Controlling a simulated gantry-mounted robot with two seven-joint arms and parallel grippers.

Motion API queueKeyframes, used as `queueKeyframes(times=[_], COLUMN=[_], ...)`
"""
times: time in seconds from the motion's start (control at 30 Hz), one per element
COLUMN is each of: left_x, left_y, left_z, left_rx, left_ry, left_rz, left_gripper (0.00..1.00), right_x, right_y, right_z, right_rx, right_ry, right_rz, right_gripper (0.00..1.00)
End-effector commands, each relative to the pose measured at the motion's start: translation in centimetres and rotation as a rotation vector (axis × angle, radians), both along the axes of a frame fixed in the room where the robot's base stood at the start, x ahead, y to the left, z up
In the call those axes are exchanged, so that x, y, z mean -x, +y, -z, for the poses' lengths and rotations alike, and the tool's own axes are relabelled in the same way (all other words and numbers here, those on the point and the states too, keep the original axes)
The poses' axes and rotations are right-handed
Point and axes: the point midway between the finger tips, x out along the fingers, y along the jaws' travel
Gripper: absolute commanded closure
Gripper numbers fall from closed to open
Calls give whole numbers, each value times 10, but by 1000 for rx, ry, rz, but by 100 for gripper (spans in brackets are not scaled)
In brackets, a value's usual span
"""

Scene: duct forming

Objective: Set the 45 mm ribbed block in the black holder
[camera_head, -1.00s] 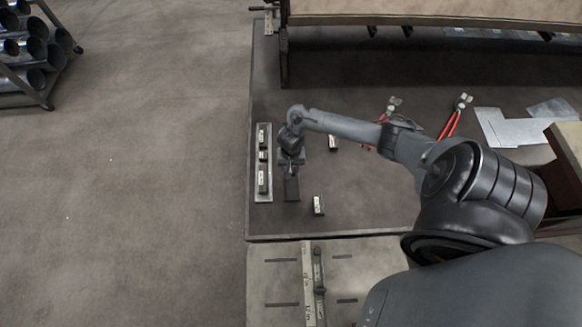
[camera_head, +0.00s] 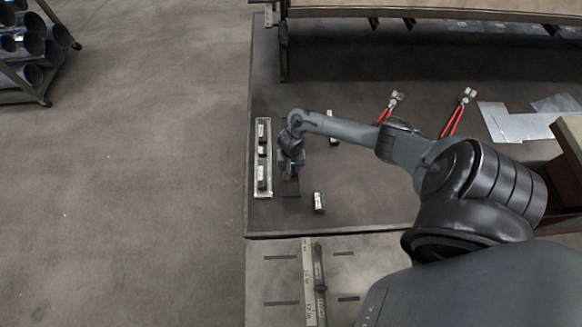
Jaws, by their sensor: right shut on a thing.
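My right gripper (camera_head: 290,172) points down over the dark bench, over the far part of the black holder (camera_head: 291,188). It is shut on a small block, which is too small and too covered by the gripper to make out. The near end of the black holder shows below the gripper; the rest is hidden. I cannot tell whether the held block touches the holder. My left gripper is not in view.
A pale tray (camera_head: 263,194) with several small blocks stands just left of the holder. Loose blocks stand at the near right (camera_head: 318,202) and far right (camera_head: 333,141). Red-handled tools (camera_head: 455,118) and sheet metal (camera_head: 508,124) lie farther right.

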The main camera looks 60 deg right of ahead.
Motion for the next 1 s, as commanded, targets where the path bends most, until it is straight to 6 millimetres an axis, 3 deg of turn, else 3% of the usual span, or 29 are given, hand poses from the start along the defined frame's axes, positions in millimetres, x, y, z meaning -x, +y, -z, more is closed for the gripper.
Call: queueKeyframes(times=[0.1, 0.13, 0.3, 0.67, 0.87, 1.0], left_x=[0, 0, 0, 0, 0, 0], left_y=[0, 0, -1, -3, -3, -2], left_z=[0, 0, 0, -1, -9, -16], left_rx=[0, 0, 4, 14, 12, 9], left_ry=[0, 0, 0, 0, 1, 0], left_rz=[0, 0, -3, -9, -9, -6], left_gripper=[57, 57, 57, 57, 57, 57], right_x=[0, 0, 0, 0, 0, -1], right_y=[0, 0, 0, 0, 0, 0], right_z=[0, 0, 0, -2, -23, -48], right_rx=[-1, -1, 0, -1, 0, 0], right_ry=[-1, -1, 0, 1, 0, -2], right_rz=[0, 0, 0, -1, -2, -2], right_gripper=[100, 61, 35, 32, 32, 32])
